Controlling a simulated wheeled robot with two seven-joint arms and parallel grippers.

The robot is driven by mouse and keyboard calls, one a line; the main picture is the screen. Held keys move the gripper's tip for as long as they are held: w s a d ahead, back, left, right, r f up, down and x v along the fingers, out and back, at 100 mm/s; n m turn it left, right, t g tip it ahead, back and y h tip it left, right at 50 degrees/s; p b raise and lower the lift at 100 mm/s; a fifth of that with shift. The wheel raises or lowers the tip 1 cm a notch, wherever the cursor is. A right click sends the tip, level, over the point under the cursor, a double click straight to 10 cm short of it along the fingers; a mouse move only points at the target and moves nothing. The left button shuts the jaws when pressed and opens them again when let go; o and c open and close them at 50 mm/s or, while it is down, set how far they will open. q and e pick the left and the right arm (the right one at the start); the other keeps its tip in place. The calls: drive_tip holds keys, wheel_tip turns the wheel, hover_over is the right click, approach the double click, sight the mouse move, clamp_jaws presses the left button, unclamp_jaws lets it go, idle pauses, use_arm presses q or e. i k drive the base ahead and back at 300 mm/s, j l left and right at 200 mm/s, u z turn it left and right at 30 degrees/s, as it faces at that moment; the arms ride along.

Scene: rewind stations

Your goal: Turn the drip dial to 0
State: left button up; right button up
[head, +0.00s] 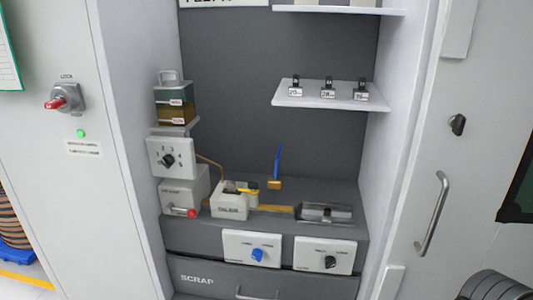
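The likely drip dial is a black knob (168,160) on a white box (181,146) at the left of the recess. Small marks surround the knob, but they are too small to read, and I cannot tell which one it points at. An oil tank (174,106) with a dark greenish-brown filling stands on a small shelf just above the box. A thin brown tube (211,162) runs from beside the box down toward a white block (230,205). Neither of my grippers is in view.
Below the dial is a box with a red-tipped lever (190,212). A blue knob (257,254) and a black knob (330,262) sit on front panels above the scrap drawer (225,283). A shelf (330,98) holds three tagged items. Cabinet doors flank the recess.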

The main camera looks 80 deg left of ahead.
sight(168, 161)
drive_tip(key=u, duration=3.5)
